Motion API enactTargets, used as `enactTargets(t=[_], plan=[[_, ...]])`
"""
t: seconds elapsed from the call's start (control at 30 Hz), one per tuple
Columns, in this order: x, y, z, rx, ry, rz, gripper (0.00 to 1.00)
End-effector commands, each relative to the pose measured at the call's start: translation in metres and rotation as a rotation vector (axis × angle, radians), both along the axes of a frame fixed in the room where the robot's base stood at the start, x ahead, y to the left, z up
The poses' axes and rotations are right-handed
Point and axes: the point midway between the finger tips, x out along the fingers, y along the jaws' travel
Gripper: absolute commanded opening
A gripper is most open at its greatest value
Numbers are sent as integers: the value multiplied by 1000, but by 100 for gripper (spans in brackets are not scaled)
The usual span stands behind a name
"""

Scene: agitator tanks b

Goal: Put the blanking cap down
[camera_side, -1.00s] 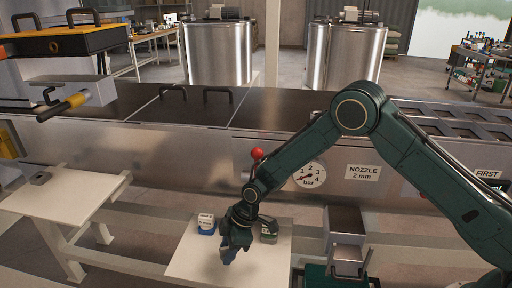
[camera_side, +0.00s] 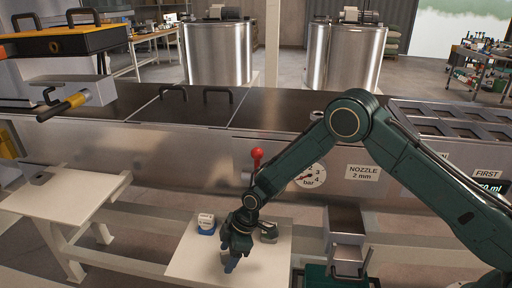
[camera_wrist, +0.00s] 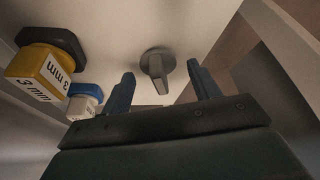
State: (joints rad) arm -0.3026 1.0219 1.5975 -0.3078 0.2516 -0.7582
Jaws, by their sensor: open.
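The blanking cap appears to be the grey round piece with a raised grip bar (camera_wrist: 157,66) in the wrist view. It looks to lie on the pale bench top (camera_wrist: 190,25), bar towards me. My gripper (camera_wrist: 161,76) is open, with one finger on each side of the cap and a clear gap to both. In the side view my gripper (camera_side: 230,264) is low over the small white bench (camera_side: 190,262). The cap cannot be made out there; my gripper seems to hide it.
In the wrist view a yellow 3 mm block (camera_wrist: 42,70) with a dark base and a white block with a blue base (camera_wrist: 85,98) are at left. The white block (camera_side: 206,223) and a dark piece (camera_side: 268,231) stand behind my gripper. A metal box (camera_side: 346,235) is at right.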

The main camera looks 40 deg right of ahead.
Motion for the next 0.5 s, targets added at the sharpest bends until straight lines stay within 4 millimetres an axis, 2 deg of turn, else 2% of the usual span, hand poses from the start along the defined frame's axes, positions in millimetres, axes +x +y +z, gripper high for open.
enactTargets(t=[0.27,0.5], plan=[[0,-2,7,0,0,0,61],[-3,-9,29,1,-2,-1,61]])
